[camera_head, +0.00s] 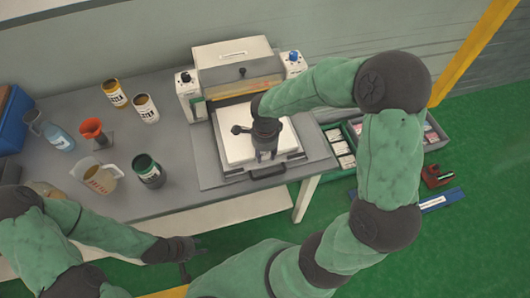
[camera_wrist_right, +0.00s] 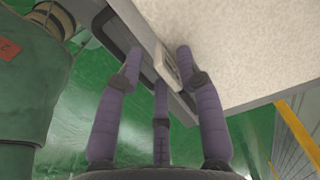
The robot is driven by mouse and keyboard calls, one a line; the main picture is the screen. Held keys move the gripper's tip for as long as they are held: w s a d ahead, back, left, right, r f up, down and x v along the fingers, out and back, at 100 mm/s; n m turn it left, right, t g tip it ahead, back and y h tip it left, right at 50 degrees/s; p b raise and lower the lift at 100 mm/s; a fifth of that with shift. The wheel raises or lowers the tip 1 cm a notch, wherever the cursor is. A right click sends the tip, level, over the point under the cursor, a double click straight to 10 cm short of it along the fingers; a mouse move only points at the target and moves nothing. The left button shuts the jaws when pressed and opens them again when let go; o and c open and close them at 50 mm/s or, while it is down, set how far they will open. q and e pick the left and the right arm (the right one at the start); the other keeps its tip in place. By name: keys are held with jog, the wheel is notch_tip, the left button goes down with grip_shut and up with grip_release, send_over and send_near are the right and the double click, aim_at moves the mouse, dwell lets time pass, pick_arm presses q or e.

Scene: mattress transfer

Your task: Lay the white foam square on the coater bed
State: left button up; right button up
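In the head view the white foam square (camera_head: 236,147) lies flat on the coater bed (camera_head: 214,181), in front of the coater's box. Its middle is partly hidden by my right arm. My right gripper (camera_head: 265,152) is over the front part of the square, pointing down. In the right wrist view its purple fingers (camera_wrist_right: 158,68) are spread, beside the pale textured foam (camera_wrist_right: 235,45) and a grey edge; whether they touch the foam is unclear. My left gripper (camera_head: 190,256) is off the table's front edge, fingers apart and empty.
The coater box (camera_head: 238,72) stands behind the bed, and a dark handle (camera_head: 267,172) is at its front. Jars, a beaker (camera_head: 99,178) and an orange funnel (camera_head: 93,130) stand on the table's left. Crates (camera_head: 341,147) are on the green floor at right.

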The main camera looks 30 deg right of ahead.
jog(key=shift+r+p, duration=0.2)
jog(key=shift+p, duration=0.1)
notch_tip(320, 180, up, 12)
jog(key=p, duration=0.2)
jog(key=shift+f, duration=0.15)
dwell(2.5)
